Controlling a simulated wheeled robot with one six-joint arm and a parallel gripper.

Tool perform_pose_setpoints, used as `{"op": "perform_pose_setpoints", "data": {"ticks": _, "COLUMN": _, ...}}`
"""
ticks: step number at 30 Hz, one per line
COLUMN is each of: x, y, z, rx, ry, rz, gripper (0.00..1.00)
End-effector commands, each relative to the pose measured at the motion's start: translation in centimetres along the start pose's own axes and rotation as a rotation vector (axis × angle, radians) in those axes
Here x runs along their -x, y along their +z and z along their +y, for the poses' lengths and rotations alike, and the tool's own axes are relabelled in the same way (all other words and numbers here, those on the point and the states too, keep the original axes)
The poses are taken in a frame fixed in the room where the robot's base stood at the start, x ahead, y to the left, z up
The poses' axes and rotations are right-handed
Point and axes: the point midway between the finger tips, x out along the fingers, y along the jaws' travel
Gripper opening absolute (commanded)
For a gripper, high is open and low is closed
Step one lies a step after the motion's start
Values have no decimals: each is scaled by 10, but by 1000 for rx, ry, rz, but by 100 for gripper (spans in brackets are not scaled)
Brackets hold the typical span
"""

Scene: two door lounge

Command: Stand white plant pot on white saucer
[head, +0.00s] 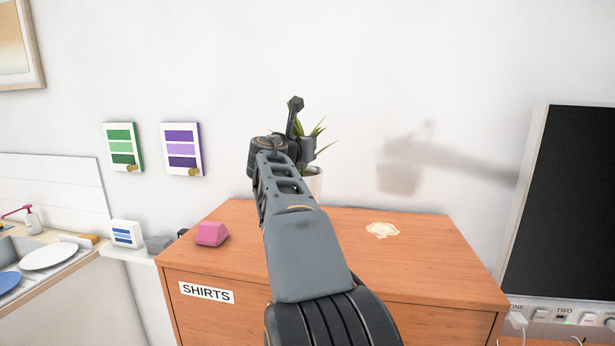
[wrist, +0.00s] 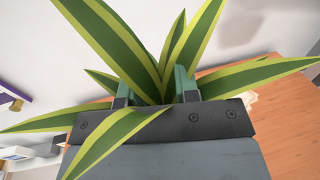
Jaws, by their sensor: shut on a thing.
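The white plant pot (head: 315,184) with green-and-yellow striped leaves (head: 318,132) shows partly behind my arm, over the back of the wooden cabinet in the head view. My gripper (head: 298,150) is shut on the pot. Its shadow on the wall suggests it is held up; the gap below is hidden. In the wrist view the leaves (wrist: 130,55) spread around my gripper's fingers (wrist: 152,92) and hide the pot. A flat, pale cream, scalloped piece (head: 382,230) lies on the cabinet top, right of my arm. I cannot tell whether it is the white saucer.
The wooden cabinet (head: 450,262) bears a SHIRTS label (head: 206,292). A pink block (head: 212,234) sits at its left end. A dark screen (head: 565,200) stands to the right. A sink with a white plate (head: 49,256) is at far left. The cabinet's right side is clear.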

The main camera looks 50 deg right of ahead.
Motion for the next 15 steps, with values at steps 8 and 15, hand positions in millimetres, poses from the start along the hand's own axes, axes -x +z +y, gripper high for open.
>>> {"op": "perform_pose_setpoints", "data": {"ticks": 8, "x": -38, "y": -33, "z": 10, "rx": 0, "ry": -1, "rz": -4, "gripper": 0}}
{"op": "perform_pose_setpoints", "data": {"ticks": 15, "x": -54, "y": -51, "z": 14, "rx": -1, "ry": 0, "rz": -5, "gripper": 0}}
